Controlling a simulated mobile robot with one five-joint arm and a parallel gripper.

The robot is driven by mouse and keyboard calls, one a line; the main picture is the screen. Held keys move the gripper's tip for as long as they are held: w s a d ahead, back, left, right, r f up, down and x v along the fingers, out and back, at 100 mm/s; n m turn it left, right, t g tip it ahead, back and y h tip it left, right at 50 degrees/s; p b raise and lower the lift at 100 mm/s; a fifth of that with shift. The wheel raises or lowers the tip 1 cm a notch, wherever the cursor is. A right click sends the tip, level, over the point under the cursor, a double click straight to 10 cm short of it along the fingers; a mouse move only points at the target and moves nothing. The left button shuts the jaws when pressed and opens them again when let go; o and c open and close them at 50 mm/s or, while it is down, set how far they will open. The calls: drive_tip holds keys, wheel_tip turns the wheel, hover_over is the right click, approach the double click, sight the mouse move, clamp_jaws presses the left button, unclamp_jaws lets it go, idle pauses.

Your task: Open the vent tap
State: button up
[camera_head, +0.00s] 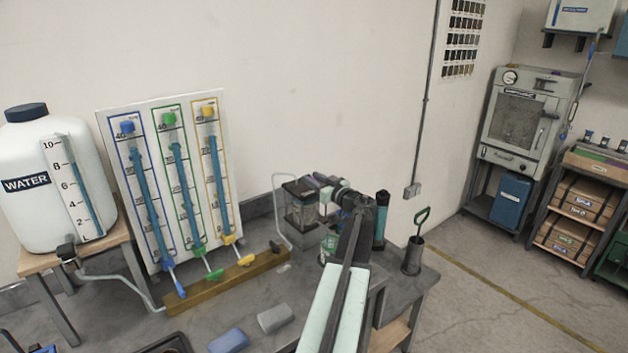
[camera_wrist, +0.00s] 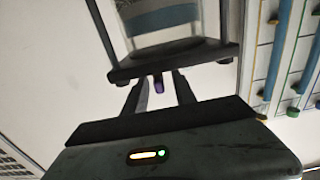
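A small purple piece (camera_wrist: 158,83), which may be the vent tap, shows in the wrist view below the dark edge of a clear-walled box (camera_wrist: 165,25). My gripper (camera_wrist: 157,92) has its two dark fingers apart, one on each side of the purple piece. I cannot tell whether either finger touches it. In the head view the clear box with a dark top (camera_head: 300,207) stands on the bench, and my arm reaches to its upper right. My wrist and the links there hide the fingertips and most of the tap area.
Left of the box, a board (camera_head: 160,130) carries three tubes with blue, green and yellow taps. A white water tank (camera_head: 45,185) stands far left. A dark cup with a green handle (camera_head: 413,256) stands at right. Blue (camera_head: 228,341) and grey blocks (camera_head: 275,318) lie in front.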

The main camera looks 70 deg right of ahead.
drive_tip(key=v, duration=0.8)
drive_tip(key=shift+d, duration=0.1)
